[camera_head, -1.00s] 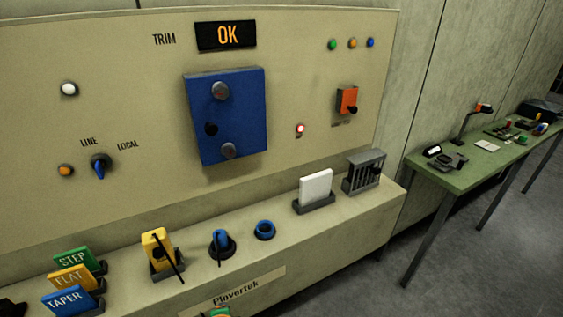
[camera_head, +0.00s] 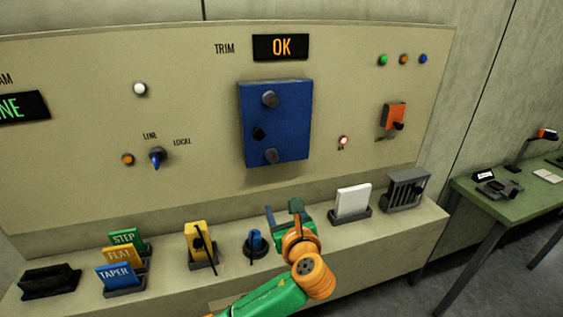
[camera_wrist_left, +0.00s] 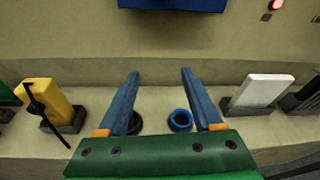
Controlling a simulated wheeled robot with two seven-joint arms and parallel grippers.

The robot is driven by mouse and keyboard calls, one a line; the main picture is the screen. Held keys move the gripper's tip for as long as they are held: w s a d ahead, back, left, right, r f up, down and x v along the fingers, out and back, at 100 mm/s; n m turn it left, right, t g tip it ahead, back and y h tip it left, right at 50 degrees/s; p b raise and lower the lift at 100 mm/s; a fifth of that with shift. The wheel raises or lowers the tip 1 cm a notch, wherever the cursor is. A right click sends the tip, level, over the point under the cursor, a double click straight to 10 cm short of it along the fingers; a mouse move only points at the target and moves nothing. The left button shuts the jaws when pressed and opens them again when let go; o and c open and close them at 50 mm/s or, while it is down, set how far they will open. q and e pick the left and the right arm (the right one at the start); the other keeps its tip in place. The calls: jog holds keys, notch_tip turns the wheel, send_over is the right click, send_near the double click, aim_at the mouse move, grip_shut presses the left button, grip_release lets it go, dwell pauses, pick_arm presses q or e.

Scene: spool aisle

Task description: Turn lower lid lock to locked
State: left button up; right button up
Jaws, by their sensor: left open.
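The blue lid (camera_head: 275,122) is a box on the upright panel. Its lower lid lock (camera_head: 271,156) is a round grey knob near the bottom edge, and a similar upper knob (camera_head: 270,99) is near the top. A small black knob (camera_head: 258,133) sits between them at the left. My left gripper (camera_head: 283,209) is open and empty, over the ledge below the lid and apart from it. In the left wrist view its two blue fingers (camera_wrist_left: 160,74) are spread; only the lid's bottom edge (camera_wrist_left: 172,5) shows there, and the lock is out of that view. My right gripper is not in view.
On the ledge stand a yellow block (camera_head: 196,240), a blue knob (camera_head: 255,243), a white card (camera_head: 353,200) in a holder and a grey slotted rack (camera_head: 407,188). A blue ring (camera_wrist_left: 180,120) lies below my fingers. The panel in front of the lid is clear.

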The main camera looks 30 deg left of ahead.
aim_at(274, 159)
pick_arm(q)
notch_tip(274, 159, up, 8)
jog(key=w+m+y, duration=0.2)
jog(key=m+y, duration=0.1)
jog(key=shift+t, duration=0.4)
jog(key=x, duration=0.2)
jog(key=p+x, duration=0.1)
jog(key=x, duration=0.3)
jog(key=shift+s+a+r+p, duration=0.1)
jog(key=shift+s+a+p, duration=0.15)
jog(key=shift+a, duration=0.3)
jog(key=shift+w+a, duration=0.2)
jog(key=shift+w, duration=0.05)
jog(key=shift+d, duration=0.1)
jog(key=shift+c, duration=0.9)
grip_shut()
